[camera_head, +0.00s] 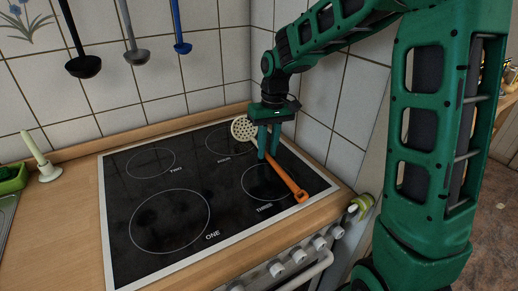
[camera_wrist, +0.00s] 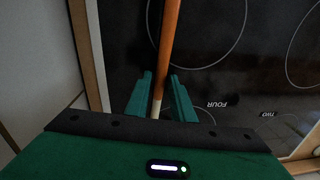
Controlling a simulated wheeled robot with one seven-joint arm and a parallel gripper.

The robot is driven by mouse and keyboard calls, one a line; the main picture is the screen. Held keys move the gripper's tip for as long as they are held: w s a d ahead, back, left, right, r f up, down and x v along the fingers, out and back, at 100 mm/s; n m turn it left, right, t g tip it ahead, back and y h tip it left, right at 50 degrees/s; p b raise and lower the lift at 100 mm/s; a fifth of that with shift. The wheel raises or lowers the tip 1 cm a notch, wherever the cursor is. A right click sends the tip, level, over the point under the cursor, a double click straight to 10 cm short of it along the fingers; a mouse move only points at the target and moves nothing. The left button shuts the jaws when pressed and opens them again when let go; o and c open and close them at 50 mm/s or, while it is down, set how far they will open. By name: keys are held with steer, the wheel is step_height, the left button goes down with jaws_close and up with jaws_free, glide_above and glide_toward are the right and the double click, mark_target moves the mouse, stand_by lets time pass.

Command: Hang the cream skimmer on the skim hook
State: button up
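The skimmer has a cream perforated head (camera_head: 243,130) and a long orange handle (camera_head: 287,181). It lies across the back right of the black cooktop, its handle end toward the front right corner. My gripper (camera_head: 268,155) points down over it from behind. In the wrist view the handle (camera_wrist: 169,40) runs between my two fingers (camera_wrist: 160,82), which stand apart on either side with a narrow gap. I see no firm closure on it. The skimmer's head is hidden in the wrist view. I cannot make out the skim hook in either view.
A black ladle (camera_head: 83,66), a grey ladle (camera_head: 137,56) and a blue ladle (camera_head: 182,47) hang on the tiled wall at the upper left. The cooktop (camera_head: 128,215) is otherwise bare.

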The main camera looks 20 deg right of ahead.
jaws_close()
steer(key=shift+r, duration=0.1)
